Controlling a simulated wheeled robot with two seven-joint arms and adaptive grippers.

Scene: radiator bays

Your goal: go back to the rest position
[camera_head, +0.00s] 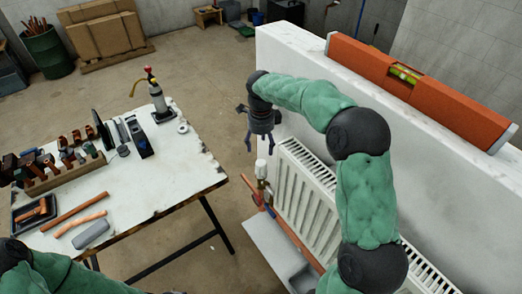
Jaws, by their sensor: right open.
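My right arm in its green sleeve reaches up along the white radiator (312,200). My right gripper (262,146) hangs at its end, pointing down, with its dark fingers apart and nothing between them. It is above the white-capped radiator valve (261,168), apart from it as far as I can tell. An orange spirit level (415,84) lies on top of the white wall (300,52). Part of my left arm shows at the bottom left; my left gripper is out of view.
A white worktable (190,172) at left holds a gas torch (157,95), a plane (139,138), copper pipes (78,212) and a rack of tools. A small shelf (262,240) is below the valve. A green barrel (47,50) and cardboard (104,35) stand behind. Open floor lies between.

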